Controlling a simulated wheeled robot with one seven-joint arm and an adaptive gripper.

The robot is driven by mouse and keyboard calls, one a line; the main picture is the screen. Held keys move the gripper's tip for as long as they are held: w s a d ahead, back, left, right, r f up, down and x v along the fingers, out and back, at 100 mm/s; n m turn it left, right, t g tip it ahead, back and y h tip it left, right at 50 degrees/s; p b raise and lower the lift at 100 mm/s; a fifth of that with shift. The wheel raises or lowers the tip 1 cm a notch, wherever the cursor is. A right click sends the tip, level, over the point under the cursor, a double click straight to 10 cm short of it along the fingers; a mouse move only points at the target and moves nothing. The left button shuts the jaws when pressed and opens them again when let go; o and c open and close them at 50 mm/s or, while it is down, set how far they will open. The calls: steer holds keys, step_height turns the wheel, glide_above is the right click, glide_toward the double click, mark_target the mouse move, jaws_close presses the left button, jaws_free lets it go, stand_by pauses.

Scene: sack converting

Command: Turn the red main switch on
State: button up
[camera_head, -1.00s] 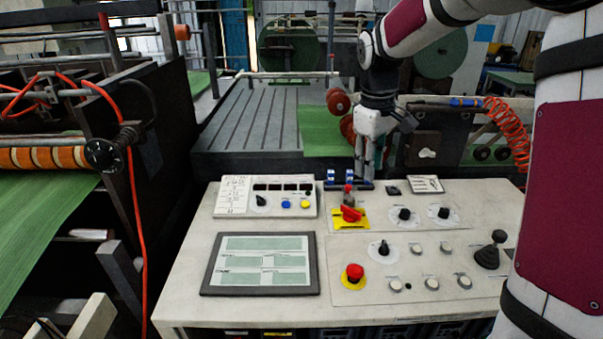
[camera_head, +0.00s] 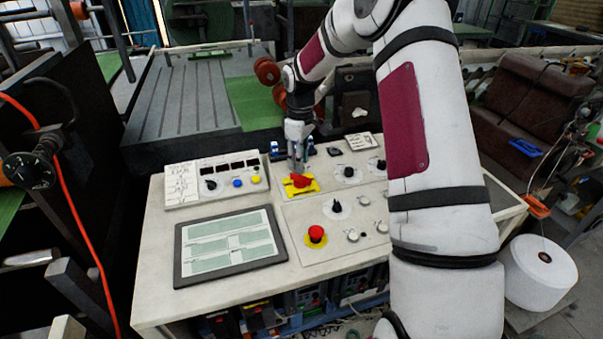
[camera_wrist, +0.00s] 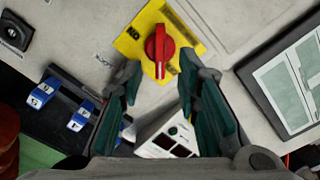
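The red main switch (camera_wrist: 158,48) is a red rotary handle on a yellow plate (camera_wrist: 182,18), seen from above in the wrist view. In the head view the red switch (camera_head: 300,181) sits on the panel's upper middle, partly behind my gripper. My gripper (camera_wrist: 160,95) is open and empty, with its two dark green-padded fingers apart. In the wrist view the switch handle shows just beyond the fingertips, roughly between their lines. In the head view my gripper (camera_head: 297,168) points down close above the switch. I cannot tell whether it touches the handle.
A red mushroom button (camera_head: 316,234) on a yellow ring sits nearer on the panel. A black knob (camera_head: 336,207), a tablet-like screen (camera_head: 229,246) and a box with coloured buttons (camera_head: 215,180) are close by.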

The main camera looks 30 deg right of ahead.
mark_target(301, 176)
steer(key=shift+f+p, duration=0.4)
steer(key=shift+f, duration=2.3)
steer(key=shift+c, duration=0.6)
jaws_close()
